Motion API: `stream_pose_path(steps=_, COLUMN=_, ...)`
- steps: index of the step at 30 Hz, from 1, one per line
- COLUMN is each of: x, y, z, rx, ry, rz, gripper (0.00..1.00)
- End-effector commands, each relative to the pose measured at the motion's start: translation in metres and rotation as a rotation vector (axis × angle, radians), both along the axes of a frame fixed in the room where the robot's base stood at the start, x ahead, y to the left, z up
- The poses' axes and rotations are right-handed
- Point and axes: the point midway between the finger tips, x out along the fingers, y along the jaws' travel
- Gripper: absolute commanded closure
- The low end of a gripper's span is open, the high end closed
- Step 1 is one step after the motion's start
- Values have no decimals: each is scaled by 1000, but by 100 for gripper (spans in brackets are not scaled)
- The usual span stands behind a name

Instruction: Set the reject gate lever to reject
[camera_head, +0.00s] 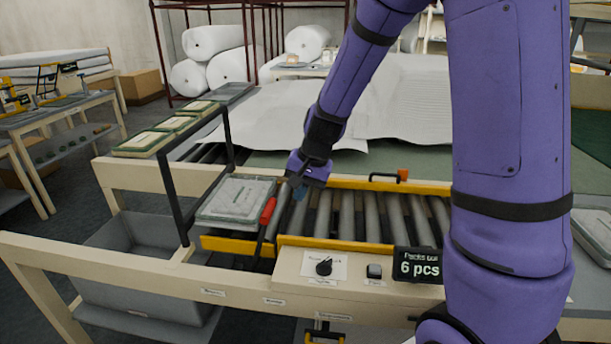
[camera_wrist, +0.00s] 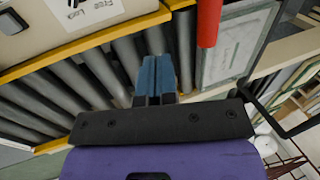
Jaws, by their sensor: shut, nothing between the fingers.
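The reject gate lever (camera_head: 268,212) has a red grip on a dark rod. It stands at the left end of the roller conveyor, its top leaning slightly right. My gripper (camera_head: 299,191) is just right of the red grip, above the rollers, with its blue fingertips together and nothing between them. In the wrist view the fingertips (camera_wrist: 156,75) point at the rollers, and the red grip (camera_wrist: 208,22) shows beside them, apart from them in that picture. The lever's lower end is partly hidden by the yellow rail, and its markings are not readable.
A flat pack (camera_head: 237,199) lies left of the lever, under a dark frame. Yellow rails edge the rollers (camera_head: 345,214). A panel with a black knob (camera_head: 324,267) and a "6 pcs" display (camera_head: 418,266) stand in front. A grey bin (camera_head: 150,245) is below left.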

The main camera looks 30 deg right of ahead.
Motion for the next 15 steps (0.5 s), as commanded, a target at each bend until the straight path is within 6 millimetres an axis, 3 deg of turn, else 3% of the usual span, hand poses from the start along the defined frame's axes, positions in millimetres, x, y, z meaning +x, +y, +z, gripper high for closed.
stream_pose_path(steps=3, x=4, y=6, z=-19, rx=0, ry=3, rz=1, gripper=100)
stream_pose_path(steps=9, x=20, y=27, z=-21, rx=0, ry=0, rz=2, gripper=100)
stream_pose_path(steps=15, x=25, y=35, z=-23, rx=-1, ry=-1, rz=1, gripper=100)
